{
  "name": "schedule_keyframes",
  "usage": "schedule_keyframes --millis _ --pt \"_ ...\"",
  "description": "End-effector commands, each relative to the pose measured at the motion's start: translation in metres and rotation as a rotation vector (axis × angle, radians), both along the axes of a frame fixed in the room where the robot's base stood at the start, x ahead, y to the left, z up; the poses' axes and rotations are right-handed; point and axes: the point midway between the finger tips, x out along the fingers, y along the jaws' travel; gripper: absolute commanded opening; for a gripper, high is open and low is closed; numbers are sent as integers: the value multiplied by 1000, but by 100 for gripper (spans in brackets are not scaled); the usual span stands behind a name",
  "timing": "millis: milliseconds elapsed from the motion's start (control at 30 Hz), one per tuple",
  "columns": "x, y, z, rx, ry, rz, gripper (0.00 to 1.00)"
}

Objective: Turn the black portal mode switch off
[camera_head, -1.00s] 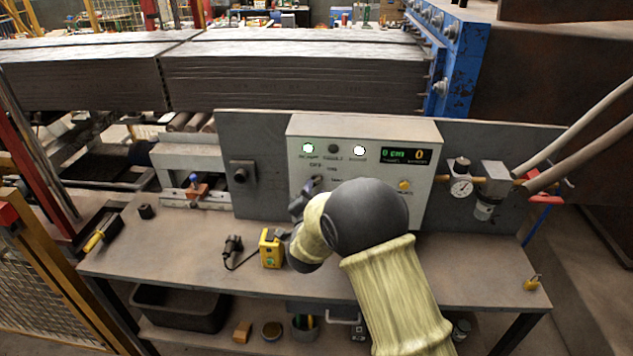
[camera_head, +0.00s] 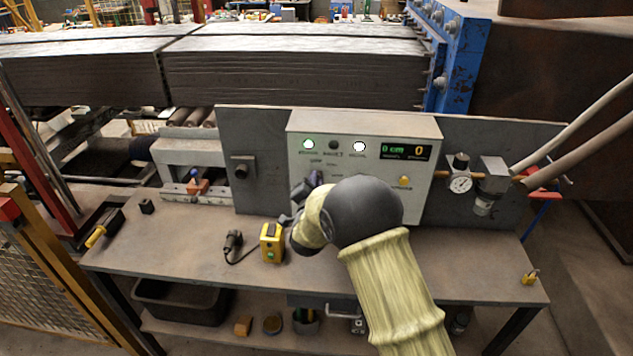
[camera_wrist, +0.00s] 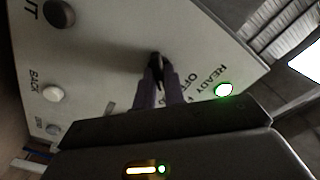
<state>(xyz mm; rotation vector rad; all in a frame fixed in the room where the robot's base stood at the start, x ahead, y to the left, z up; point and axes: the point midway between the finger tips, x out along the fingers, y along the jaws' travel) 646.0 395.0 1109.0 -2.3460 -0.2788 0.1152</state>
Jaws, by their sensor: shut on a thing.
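The control panel (camera_head: 385,128) is a pale box with printed labels, standing at the back of the workbench. My gripper (camera_head: 314,180) reaches its left part from the front. In the wrist view the two dark fingers of my gripper (camera_wrist: 160,82) are shut around a small black switch (camera_wrist: 156,59) on the panel face. "OFF" and "READY" print shows to the right of the fingers, beside a lit green lamp (camera_wrist: 223,90). In the head view my gripper and arm hide the switch and the panel's lower middle.
The panel also carries a white lamp (camera_head: 359,146), a dark lamp (camera_head: 333,145), a digital display (camera_head: 405,151) and a yellow button (camera_head: 404,181). A yellow device (camera_head: 271,243) stands on the workbench (camera_head: 180,245). A pressure gauge (camera_head: 460,184) hangs at right.

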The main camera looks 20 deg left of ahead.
Motion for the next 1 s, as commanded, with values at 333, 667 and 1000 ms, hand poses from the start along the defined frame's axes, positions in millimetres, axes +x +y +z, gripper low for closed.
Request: schedule_keyframes --millis 333,667,1000 --pt "0 -1 -2 -96 -25 -1 0" --pt "0 1 -1 -331 -81 -1 0" --pt "-1 2 0 -606 -146 0 0"
